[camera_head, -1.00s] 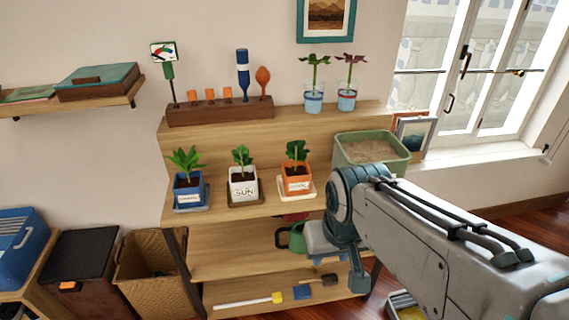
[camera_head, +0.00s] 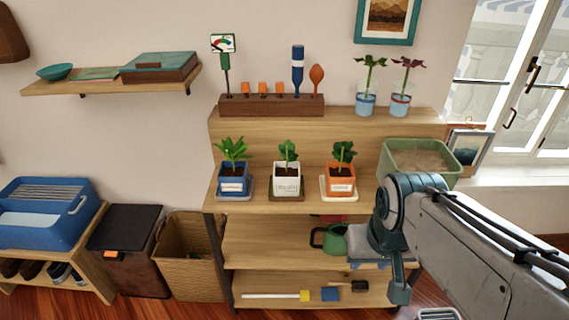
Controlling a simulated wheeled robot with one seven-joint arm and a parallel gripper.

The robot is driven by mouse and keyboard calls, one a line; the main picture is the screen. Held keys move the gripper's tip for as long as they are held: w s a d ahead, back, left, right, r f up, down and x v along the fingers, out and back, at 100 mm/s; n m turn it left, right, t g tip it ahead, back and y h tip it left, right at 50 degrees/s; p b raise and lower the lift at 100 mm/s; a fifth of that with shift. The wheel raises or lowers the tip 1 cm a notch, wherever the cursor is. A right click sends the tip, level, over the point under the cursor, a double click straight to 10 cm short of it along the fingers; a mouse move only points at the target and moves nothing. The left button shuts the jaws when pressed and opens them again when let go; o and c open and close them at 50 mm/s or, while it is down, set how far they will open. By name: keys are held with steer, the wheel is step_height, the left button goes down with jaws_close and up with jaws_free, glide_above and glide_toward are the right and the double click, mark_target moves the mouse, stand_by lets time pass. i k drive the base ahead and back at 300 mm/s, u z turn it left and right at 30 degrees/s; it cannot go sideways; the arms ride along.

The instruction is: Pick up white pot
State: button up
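The white pot (camera_head: 286,188) holds a green plant and has a label on its front. It stands upright on a brown saucer (camera_head: 272,195) on the middle tier of the wooden shelf, between a blue pot (camera_head: 233,185) and an orange pot (camera_head: 341,184). My arm comes in from the right. My gripper (camera_head: 400,291) hangs at the arm's end, low and to the right of the white pot, well apart from it and in front of the lower shelves. I cannot make out whether its fingers are open or shut.
A green planter box (camera_head: 421,172) stands right of the pots. A green watering can (camera_head: 333,238) is below. The space in front of the white pot is clear.

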mark_target(286, 175)
steer(key=u, duration=2.3)
steer(key=i, duration=2.3)
steer(key=z, duration=3.8)
steer(key=i, duration=0.5)
